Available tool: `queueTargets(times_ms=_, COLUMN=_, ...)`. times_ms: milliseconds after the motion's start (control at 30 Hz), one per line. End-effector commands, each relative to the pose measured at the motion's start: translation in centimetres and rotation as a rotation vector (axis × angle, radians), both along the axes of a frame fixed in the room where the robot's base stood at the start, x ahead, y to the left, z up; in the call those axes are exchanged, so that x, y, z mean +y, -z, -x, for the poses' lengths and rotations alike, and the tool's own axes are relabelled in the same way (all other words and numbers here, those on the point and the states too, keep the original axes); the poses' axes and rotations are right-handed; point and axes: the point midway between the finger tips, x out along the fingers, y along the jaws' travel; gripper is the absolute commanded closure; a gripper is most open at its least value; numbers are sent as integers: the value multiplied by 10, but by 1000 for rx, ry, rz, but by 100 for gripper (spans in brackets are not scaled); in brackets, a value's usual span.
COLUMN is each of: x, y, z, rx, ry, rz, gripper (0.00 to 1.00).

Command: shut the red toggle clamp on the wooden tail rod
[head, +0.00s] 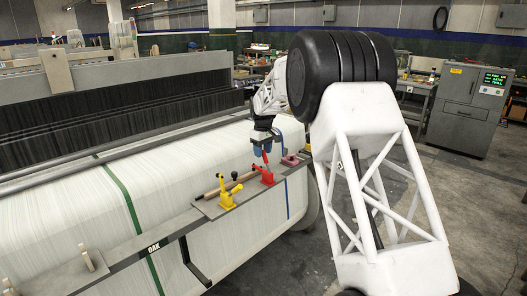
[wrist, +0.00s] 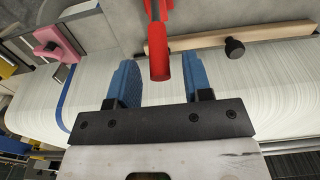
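The red toggle clamp (head: 266,175) stands on the grey plate along the loom's front. Its handle points up toward my gripper (head: 262,150) in the head view. In the wrist view the red handle (wrist: 161,66) ends between the two blue fingertips of my gripper (wrist: 160,75), with gaps on both sides. My gripper is open and empty. The wooden tail rod (wrist: 205,41) lies to the right of the red handle in the wrist view; in the head view the rod (head: 217,188) lies near the yellow clamp. The red clamp's contact with the rod is hidden.
A yellow clamp (head: 226,195) stands left of the red one in the head view, a pink clamp (head: 290,160) to its right. A black knob (wrist: 234,48) stands beside the rod. White warp sheet (head: 85,210) covers the loom below the plate (head: 210,210).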

Motion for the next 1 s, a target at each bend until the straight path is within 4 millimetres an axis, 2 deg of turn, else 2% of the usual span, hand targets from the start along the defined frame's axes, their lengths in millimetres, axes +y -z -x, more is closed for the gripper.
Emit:
queueTargets(times_ms=367, x=0, y=-7, z=0, rx=-1, ry=0, rz=0, gripper=54)
queueTargets(times_ms=1000, x=0, y=-52, z=0, rx=-1, ry=0, rz=0, gripper=54)
